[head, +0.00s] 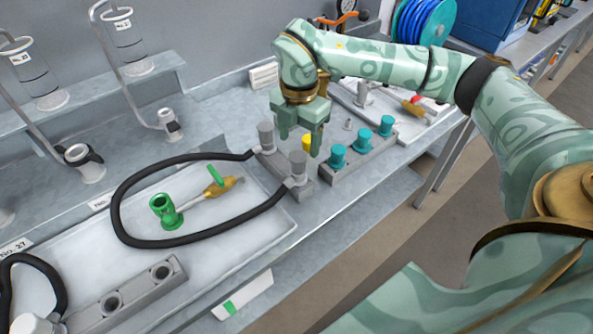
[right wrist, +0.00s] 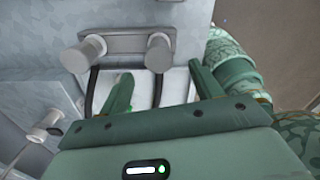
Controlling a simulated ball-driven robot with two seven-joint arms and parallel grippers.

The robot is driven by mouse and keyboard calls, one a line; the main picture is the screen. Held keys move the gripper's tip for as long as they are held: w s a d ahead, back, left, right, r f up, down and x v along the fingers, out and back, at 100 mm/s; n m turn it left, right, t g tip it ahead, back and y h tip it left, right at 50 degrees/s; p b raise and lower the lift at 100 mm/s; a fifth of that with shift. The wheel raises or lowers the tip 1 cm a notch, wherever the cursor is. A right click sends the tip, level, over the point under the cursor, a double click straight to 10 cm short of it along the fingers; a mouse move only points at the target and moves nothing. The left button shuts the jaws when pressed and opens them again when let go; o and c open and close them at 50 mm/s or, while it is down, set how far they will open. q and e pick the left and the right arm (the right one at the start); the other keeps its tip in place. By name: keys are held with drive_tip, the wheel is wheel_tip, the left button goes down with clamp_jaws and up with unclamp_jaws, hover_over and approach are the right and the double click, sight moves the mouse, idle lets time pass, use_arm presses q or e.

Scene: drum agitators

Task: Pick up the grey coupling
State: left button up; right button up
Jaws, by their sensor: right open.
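Two grey couplings stand upright on a grey block (head: 278,168) at the front edge of the bench, one at the back left (head: 265,136) and one nearer (head: 298,164). Black hose ends meet the block beside them. My right gripper (head: 299,134) hangs above and just behind them, open and empty. In the right wrist view both grey couplings show, one on the left (right wrist: 84,54) and one on the right (right wrist: 158,54). The right one lies roughly between my right gripper's fingertips (right wrist: 162,80) in the picture; contact cannot be made out. My left gripper is out of view.
A black hose (head: 122,205) loops over a white tray (head: 282,240) around a green fitting (head: 165,211) with a brass valve (head: 222,187). Glass drums hang at the left.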

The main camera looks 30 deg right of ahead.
sight(299, 156)
wheel_tip(299, 156, down, 5)
drive_tip(key=shift+r+b, duration=0.15)
drive_tip(key=shift+b, duration=0.2)
wheel_tip(299, 156, down, 5)
drive_tip(key=shift+w+f+b, duration=0.1)
drive_tip(key=shift+b, duration=0.65)
drive_tip(key=c, duration=1.3)
